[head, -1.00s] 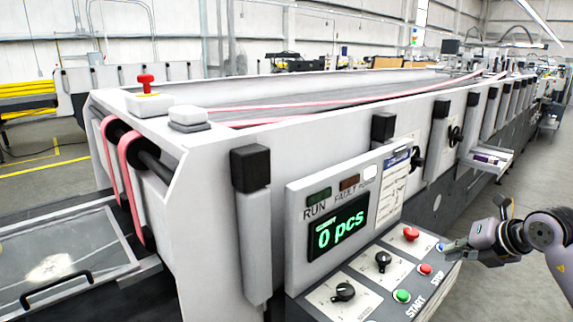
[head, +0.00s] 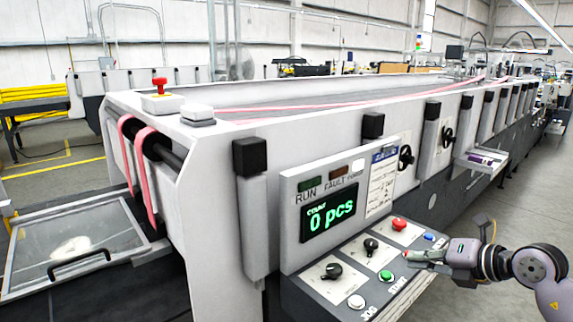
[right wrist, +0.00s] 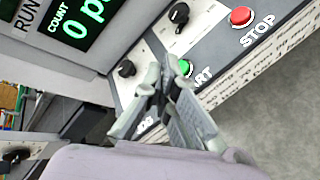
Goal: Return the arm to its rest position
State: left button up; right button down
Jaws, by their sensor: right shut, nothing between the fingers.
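My right gripper (head: 410,256) is shut and empty in the head view. It hangs over the right part of the control panel (head: 320,298), in front of where the STOP button sits, and hides that button there. In the right wrist view its closed fingers (right wrist: 170,72) point toward the panel, with the green START button (right wrist: 186,67) just behind the tips. The red STOP button (right wrist: 241,16) shows at the upper right. I cannot tell whether the fingers touch anything, but they seem apart from the panel. My left gripper is not in view.
The long folder gluer (head: 215,180) fills the middle. Its display (head: 328,215) reads 0 pcs. The panel also carries a red button (head: 399,224), black knobs (head: 371,246) and a white JOG button (head: 356,301). Open floor (head: 515,215) lies to the right.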

jog(key=s+a+r+m+t+y, duration=0.5)
jog(key=s+a+r+m+t, duration=0.15)
jog(key=a+t, duration=0.2)
jog(key=s+d+f+m+g+h, duration=0.1)
jog(key=s+d+f+m+h, duration=0.1)
jog(key=d+f+m+h, duration=0.5)
jog(key=s+d+f+m+g+h, duration=0.1)
jog(key=s+d+f+m+h, duration=0.2)
jog(key=f+m+h, duration=0.85)
jog(key=s+a+f+m+g+y, duration=0.25)
jog(key=s+f+g, duration=0.2)
jog(key=s, duration=0.35)
jog(key=s+a+f+m+g+y, duration=0.1)
jog(key=s+a+f+g+y, duration=0.1)
jog(key=s+a+f+g, duration=0.35)
jog(key=s+a+f+m+g+y, duration=0.1)
jog(key=s+a+f+g+y, duration=0.15)
jog(key=s+f, duration=0.6)
jog(key=s+d+f+g, duration=0.1)
jog(key=s+f+g, duration=0.15)
jog(key=f, duration=2.05)
jog(key=s+d+f, duration=0.3)
jog(key=s+f, duration=1.3)
jog(key=s, duration=0.1)
jog(key=shift+s+f+g+h, duration=0.15)
jog(key=shift+s+g+h, duration=0.1)
jog(key=shift+g+h, duration=0.1)
